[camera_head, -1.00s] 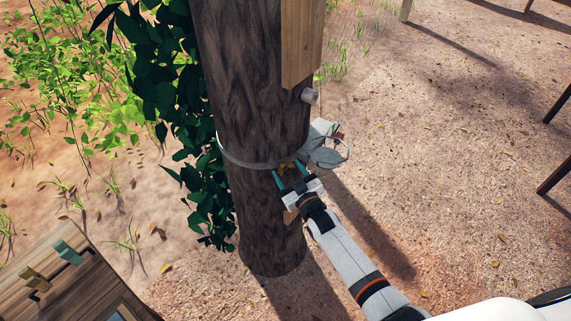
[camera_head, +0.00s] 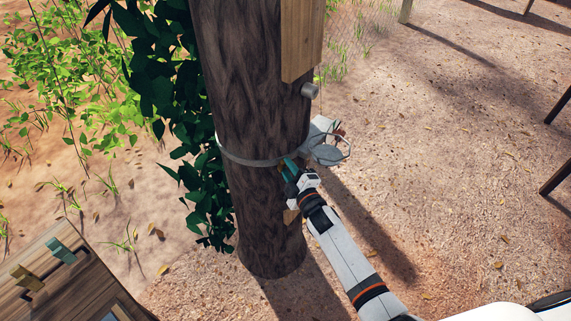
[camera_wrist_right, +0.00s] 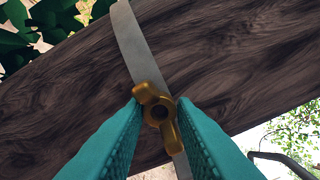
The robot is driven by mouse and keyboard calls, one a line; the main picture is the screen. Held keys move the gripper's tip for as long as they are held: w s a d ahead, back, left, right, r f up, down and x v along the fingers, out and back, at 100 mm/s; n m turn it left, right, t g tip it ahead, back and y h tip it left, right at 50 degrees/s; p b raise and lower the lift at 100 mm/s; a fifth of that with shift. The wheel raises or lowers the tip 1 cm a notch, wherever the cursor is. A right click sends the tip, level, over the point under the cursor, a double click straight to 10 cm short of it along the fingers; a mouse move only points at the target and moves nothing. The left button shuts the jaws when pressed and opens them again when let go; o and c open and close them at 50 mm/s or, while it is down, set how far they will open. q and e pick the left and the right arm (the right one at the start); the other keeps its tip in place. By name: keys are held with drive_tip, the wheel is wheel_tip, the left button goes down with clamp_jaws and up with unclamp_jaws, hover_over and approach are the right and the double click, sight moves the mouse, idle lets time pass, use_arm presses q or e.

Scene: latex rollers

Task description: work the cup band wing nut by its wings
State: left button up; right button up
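The cup band (camera_head: 245,161) is a pale strap around the dark trunk, with the clear cup (camera_head: 327,150) on its right side. In the right wrist view the brass-coloured wing nut (camera_wrist_right: 157,113) sits on the band (camera_wrist_right: 137,48), its wings slanting from upper left to lower right. My right gripper (camera_head: 289,165) is at the band on the trunk's front. Its teal fingers (camera_wrist_right: 158,102) flank the nut, the left against the upper wing and the right against the lower wing. In the head view the nut is hidden. My left gripper is not in view.
A wooden board (camera_head: 301,40) and a grey peg (camera_head: 310,91) are on the trunk above the cup. Leafy vine (camera_head: 170,90) covers the trunk's left side. A wooden box (camera_head: 70,285) with clips stands at lower left. Open ground lies to the right.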

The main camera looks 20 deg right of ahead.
drive_tip(key=o, duration=0.7)
drive_tip(key=o, duration=0.6)
drive_tip(key=shift+c, duration=0.2)
